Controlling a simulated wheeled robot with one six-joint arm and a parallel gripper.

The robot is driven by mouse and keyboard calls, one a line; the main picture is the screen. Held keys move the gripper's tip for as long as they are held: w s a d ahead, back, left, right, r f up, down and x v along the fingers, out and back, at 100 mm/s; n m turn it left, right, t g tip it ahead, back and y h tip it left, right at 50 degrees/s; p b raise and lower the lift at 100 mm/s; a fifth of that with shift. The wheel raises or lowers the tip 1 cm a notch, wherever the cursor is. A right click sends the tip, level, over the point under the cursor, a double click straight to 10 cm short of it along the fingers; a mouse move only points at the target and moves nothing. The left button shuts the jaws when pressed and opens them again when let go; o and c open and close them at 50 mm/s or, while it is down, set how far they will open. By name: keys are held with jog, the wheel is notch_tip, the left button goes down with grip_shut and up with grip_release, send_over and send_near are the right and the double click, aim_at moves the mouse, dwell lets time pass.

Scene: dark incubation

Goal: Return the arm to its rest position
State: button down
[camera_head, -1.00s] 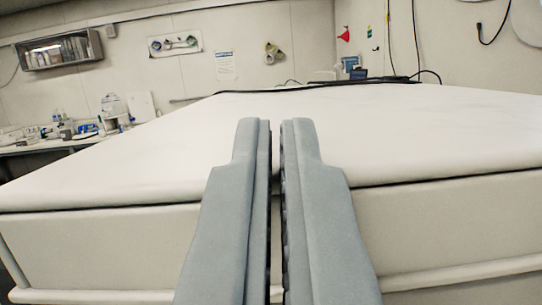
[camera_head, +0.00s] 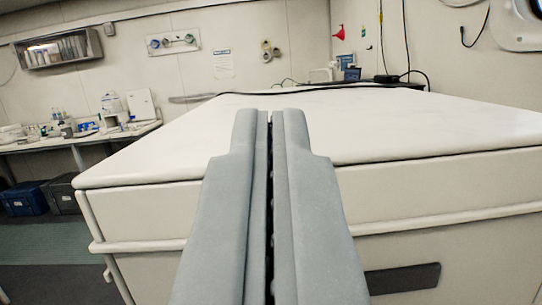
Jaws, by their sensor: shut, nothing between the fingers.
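My gripper (camera_head: 270,115) points forward in the middle of the view, its two grey fingers side by side with only a thin dark gap between them. It is shut and holds nothing. The fingers appear in front of the near edge of a large white-topped cabinet (camera_head: 400,125); whether they touch it I cannot tell.
The cabinet front has a rail (camera_head: 450,217) and a dark handle (camera_head: 402,279). Black cables (camera_head: 385,79) lie at its far edge. A shelf (camera_head: 58,50) hangs on the back wall.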

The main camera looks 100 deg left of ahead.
jog(key=shift+v, duration=2.05)
jog(key=w+d+f+m+t+h, duration=0.25)
jog(key=f+m+t+h, duration=0.85)
jog(key=f, duration=0.8)
jog(key=d+r+m+t+h, duration=0.1)
jog(key=d+m+t+h, duration=0.2)
jog(key=d+h, duration=0.2)
jog(key=s+d+r+m+t+h, duration=0.1)
jog(key=d+r+m+t+h, duration=0.1)
jog(key=d+h, duration=0.3)
jog(key=shift+d+r+m+t+h, duration=0.25)
jog(key=shift+d+m+t+h, duration=0.2)
jog(key=shift+t, duration=0.45)
jog(key=shift+s, duration=0.15)
